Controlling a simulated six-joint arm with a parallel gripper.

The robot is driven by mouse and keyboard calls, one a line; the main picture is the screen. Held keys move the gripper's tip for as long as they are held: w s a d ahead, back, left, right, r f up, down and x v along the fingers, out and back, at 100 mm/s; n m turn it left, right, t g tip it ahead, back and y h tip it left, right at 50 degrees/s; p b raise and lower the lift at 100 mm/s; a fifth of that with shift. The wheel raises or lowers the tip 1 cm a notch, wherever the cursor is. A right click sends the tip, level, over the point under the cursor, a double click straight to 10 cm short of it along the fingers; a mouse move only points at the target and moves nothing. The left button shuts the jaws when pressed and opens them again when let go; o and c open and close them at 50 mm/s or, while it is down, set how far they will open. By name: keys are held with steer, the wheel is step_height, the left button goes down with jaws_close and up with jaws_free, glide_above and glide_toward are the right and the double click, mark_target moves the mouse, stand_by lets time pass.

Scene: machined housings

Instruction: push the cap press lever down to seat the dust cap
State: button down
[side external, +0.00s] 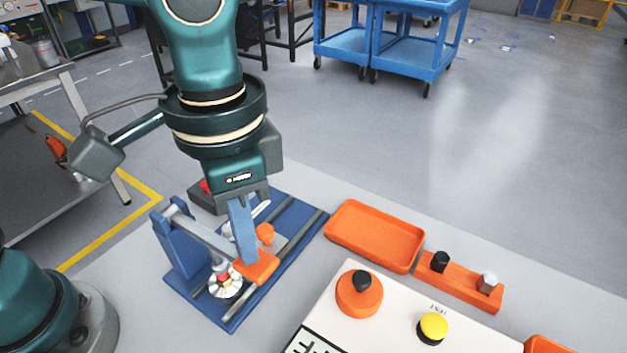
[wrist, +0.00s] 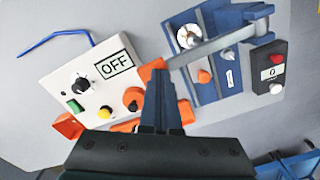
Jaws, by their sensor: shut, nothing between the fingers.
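The cap press stands on a blue base plate (side external: 232,318). Its grey lever bar (side external: 202,233) runs from a blue post to an orange handle (side external: 258,268). In the wrist view the bar (wrist: 215,45) crosses to the same handle, partly behind my fingers. A round metal housing (side external: 226,284) with a red part on top sits under the lever; the dust cap's seating cannot be made out. My gripper (side external: 246,258) is shut and empty, pointing down with its tips at the handle. It also shows in the wrist view (wrist: 159,76). Whether it touches is unclear.
An orange knob (side external: 265,233) stands on the plate beside my fingers. An empty orange tray (side external: 374,236) lies to the right. A white control box (side external: 395,325) with a yellow button stands in front. A counter box (wrist: 270,72) reads 0 beside the press.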

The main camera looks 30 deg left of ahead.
step_height(320, 180, up, 8)
steer(key=shift+f, duration=0.15)
stand_by(0.7)
stand_by(0.5)
steer(key=a+r+n+t, duration=0.2)
steer(key=a+n, duration=0.2)
steer(key=a, duration=0.5)
steer(key=s+a+f+n+t, duration=0.2)
steer(key=s+a+f+t, duration=0.1)
steer(key=a+f, duration=0.3)
step_height(320, 180, down, 3)
steer(key=shift+a+r+t, duration=0.15)
steer(key=shift+a+t, duration=0.15)
steer(key=shift+s, duration=0.1)
